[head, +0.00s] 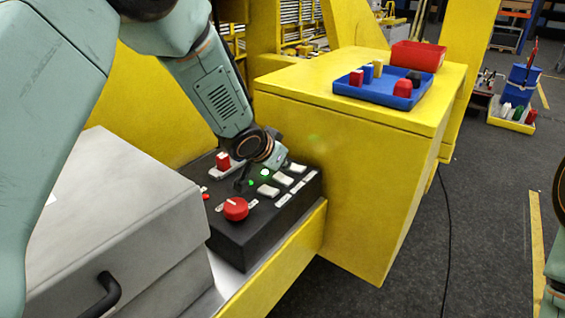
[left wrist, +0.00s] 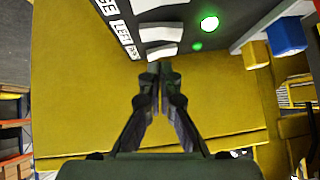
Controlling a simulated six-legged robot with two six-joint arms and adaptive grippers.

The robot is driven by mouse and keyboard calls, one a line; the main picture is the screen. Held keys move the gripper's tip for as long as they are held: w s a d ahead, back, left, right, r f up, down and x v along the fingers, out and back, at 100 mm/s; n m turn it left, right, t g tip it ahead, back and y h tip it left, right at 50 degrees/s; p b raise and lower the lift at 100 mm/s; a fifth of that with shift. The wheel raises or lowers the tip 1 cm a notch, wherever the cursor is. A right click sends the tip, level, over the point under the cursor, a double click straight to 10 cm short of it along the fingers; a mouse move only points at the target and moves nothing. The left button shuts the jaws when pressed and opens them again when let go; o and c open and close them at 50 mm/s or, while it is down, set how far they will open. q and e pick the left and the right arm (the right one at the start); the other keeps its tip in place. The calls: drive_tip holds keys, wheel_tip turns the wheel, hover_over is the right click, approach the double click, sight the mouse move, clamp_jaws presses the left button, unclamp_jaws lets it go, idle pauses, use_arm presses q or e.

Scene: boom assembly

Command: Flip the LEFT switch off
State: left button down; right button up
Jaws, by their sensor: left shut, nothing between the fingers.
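A black control box (head: 232,236) carries a row of white rocker switches (head: 268,190) with white labels beside them. My left gripper (left wrist: 160,70) is shut and empty. In the left wrist view its fingertips are close to the end white switch (left wrist: 160,50), but I cannot tell if they touch it. A label reading LEFT (left wrist: 121,29) lies beside the switches. In the head view the fingers are hard to make out against the box. A green light (head: 265,172) glows beside the switches, and it also shows in the left wrist view (left wrist: 209,23). My right gripper is out of view.
A red knob (head: 235,208) stands on the front of the box. A grey case (head: 110,225) is at the left. A yellow cabinet (head: 335,175) stands behind the box, bearing a blue tray (head: 378,95) of small parts and a red bin (head: 417,55).

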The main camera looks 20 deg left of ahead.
use_arm(q)
drive_tip(key=shift+s+d+r+p, duration=0.1)
drive_tip(key=shift+r+p, duration=0.3)
drive_tip(key=shift+r, duration=0.35)
drive_tip(key=b+v, duration=0.1)
drive_tip(key=v, duration=0.8)
drive_tip(key=shift+s, duration=0.4)
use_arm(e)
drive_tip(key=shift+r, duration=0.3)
use_arm(q)
drive_tip(key=shift+w, duration=0.1)
drive_tip(key=shift+w+a+r+b, duration=0.2)
drive_tip(key=shift+a+b, duration=0.35)
drive_tip(key=shift+a, duration=0.3)
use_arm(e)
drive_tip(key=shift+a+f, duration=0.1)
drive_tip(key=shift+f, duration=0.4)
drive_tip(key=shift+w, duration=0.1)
